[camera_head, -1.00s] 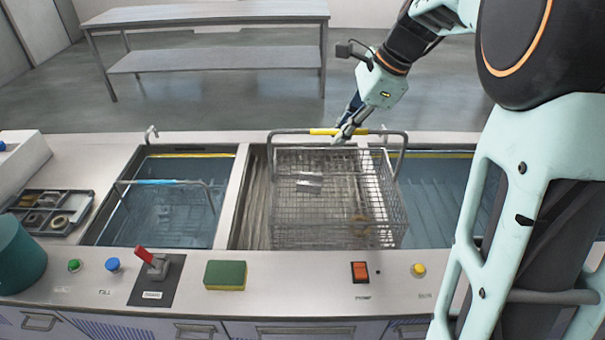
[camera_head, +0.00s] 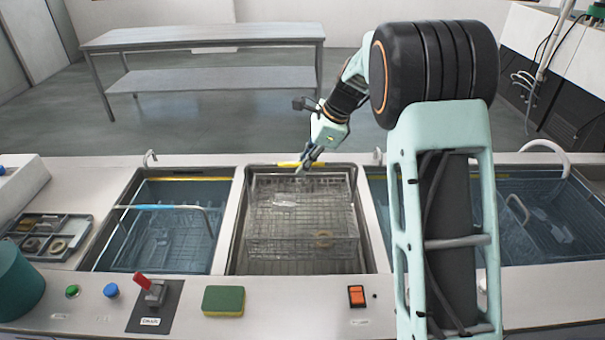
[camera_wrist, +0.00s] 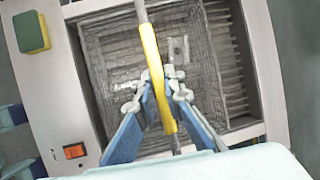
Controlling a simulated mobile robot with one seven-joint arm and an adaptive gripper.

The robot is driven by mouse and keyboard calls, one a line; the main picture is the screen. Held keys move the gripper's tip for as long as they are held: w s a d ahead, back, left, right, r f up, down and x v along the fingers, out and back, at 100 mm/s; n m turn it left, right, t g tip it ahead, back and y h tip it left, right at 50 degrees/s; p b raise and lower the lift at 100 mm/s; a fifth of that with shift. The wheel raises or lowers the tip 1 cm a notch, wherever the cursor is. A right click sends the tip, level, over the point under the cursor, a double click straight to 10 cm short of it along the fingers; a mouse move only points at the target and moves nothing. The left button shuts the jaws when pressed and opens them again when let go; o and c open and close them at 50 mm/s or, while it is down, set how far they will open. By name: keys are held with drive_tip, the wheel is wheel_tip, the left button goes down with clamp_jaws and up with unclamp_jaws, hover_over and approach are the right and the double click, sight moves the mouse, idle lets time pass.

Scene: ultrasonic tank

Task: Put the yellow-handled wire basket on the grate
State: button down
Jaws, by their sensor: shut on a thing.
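The wire basket (camera_head: 301,240) with the yellow handle (camera_head: 292,164) is down inside the middle bay in the head view, with a shiny metal piece and a ring-like part in it. My gripper (camera_head: 306,163) is shut on the yellow handle grip. In the wrist view the yellow grip (camera_wrist: 151,62) passes between the fingers, and the basket mesh (camera_wrist: 118,75) lies below. The ribbed grate (camera_head: 262,266) shows on the floor of the middle bay around the basket. Whether the basket's bottom touches the grate cannot be told.
A left tank (camera_head: 215,262) holds a blue-handled basket. A right tank (camera_head: 379,222) holds another basket. The front counter carries a green-yellow sponge (camera_head: 223,300), a red lever (camera_head: 142,282) and an orange switch (camera_head: 357,295). A parts tray (camera_head: 46,239) stands at left.

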drive_tip(key=f, duration=0.3)
drive_tip(key=shift+w+a+f, duration=0.2)
drive_tip(key=shift+w+f, duration=0.1)
drive_tip(key=c, duration=2)
unclamp_jaws()
drive_tip(key=shift+s, duration=0.1)
drive_tip(key=shift+c, duration=0.2)
drive_tip(key=v, duration=1.2)
drive_tip(key=shift+b, duration=0.3)
